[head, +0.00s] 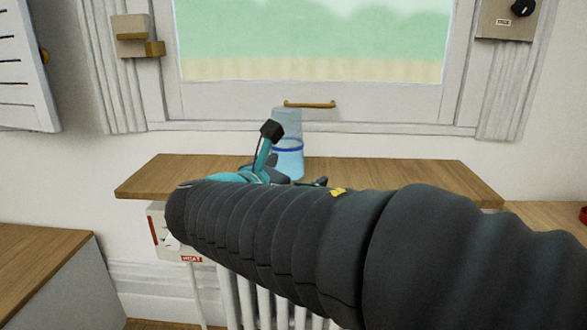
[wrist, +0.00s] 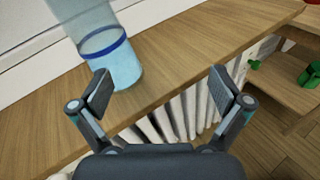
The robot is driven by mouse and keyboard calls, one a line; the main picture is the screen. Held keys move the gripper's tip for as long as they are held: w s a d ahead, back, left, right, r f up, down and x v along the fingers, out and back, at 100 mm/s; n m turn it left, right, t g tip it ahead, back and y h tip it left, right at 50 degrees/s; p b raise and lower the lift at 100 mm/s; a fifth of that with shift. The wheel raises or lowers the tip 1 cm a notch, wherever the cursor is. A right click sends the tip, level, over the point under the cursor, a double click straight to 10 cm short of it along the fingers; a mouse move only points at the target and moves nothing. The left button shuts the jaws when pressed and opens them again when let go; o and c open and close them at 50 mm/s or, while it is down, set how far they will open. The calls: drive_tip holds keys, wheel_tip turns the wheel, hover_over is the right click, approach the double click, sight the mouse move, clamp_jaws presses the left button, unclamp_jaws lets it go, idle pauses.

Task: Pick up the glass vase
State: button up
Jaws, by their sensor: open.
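The glass vase (head: 289,160) is pale blue and see-through with a dark blue band. It stands upright on the wooden shelf (head: 420,178) under the window, and my arm partly hides its lower left side in the head view. In the wrist view the vase (wrist: 124,66) is at the upper left, beyond the left finger, its top cut off by the frame edge. My gripper (wrist: 165,90) is open and empty, with the fingers wide apart. The vase is not squarely between the fingers. In the head view my gripper shows just left of the vase.
A white radiator (wrist: 185,115) is below the shelf's front edge. A window handle (head: 310,104) is above and behind the vase. A wooden surface (head: 40,255) is at the lower left. Green objects (wrist: 310,75) sit on a lower wooden surface at right. The shelf right of the vase is clear.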

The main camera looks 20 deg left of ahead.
sight(280, 146)
drive_tip(key=s+a+r+n+t+y, duration=0.1)
drive_tip(key=s+a+n+t+y, duration=0.15)
drive_tip(key=a, duration=0.45)
drive_tip(key=shift+n+h, duration=0.45)
drive_tip(key=w, duration=0.5)
drive_tip(key=w+b, duration=0.1)
drive_tip(key=w, duration=0.2)
drive_tip(key=shift+w+d+r, duration=0.2)
drive_tip(key=shift+w+d, duration=0.1)
drive_tip(key=shift+d, duration=0.1)
drive_tip(key=shift+w+d+r, duration=0.15)
drive_tip(key=shift+w+d, duration=0.05)
drive_tip(key=shift+w, duration=1.2)
drive_tip(key=shift+w+d+r, duration=0.1)
drive_tip(key=shift+w+d, duration=0.1)
drive_tip(key=shift+w, duration=1.15)
drive_tip(key=c, duration=1.7)
drive_tip(key=shift+c, duration=0.5)
drive_tip(key=shift+r, duration=0.1)
